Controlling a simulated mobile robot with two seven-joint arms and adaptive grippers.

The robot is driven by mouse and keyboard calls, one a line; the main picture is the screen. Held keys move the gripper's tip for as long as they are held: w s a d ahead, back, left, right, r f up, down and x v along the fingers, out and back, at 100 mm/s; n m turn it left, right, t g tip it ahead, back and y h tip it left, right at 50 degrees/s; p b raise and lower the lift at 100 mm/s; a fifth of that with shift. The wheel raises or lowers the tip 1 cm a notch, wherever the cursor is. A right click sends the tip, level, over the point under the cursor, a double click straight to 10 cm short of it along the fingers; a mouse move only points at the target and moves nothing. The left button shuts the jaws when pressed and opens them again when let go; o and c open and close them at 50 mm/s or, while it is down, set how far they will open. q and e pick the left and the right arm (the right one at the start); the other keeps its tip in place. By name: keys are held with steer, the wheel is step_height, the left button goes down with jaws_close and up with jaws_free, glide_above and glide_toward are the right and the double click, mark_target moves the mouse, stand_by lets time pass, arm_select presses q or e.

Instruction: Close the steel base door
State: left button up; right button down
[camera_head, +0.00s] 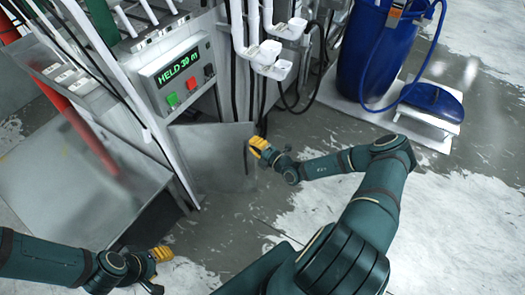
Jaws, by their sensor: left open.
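The steel base door (212,158) is a flat grey panel at the foot of the machine. It stands swung out from the base, with a dark opening (152,222) showing to its lower left. My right gripper (264,150) is at the door's right, outer edge, with its yellow fingertip against or very near the panel. I cannot tell whether it touches or whether its fingers are apart. My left gripper (158,268) is open and empty, low at the front left, near the opening and apart from the door.
A control box (176,72) with a green readout, green and red buttons sits above the door. White pipes and cables hang behind it. A blue drum (385,50) stands on a pale platform (335,92) at back right.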

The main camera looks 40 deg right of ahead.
mark_target(243, 128)
steer(key=w, duration=0.1)
steer(key=w+b, duration=0.1)
steer(key=w, duration=0.1)
steer(key=w+d, duration=0.1)
steer(key=w, duration=0.1)
steer(key=shift+f+b, duration=0.1)
steer(key=shift+b, duration=0.2)
steer(key=shift+w+d, duration=0.3)
steer(key=shift+w, duration=0.15)
steer(key=shift+w+d, duration=0.1)
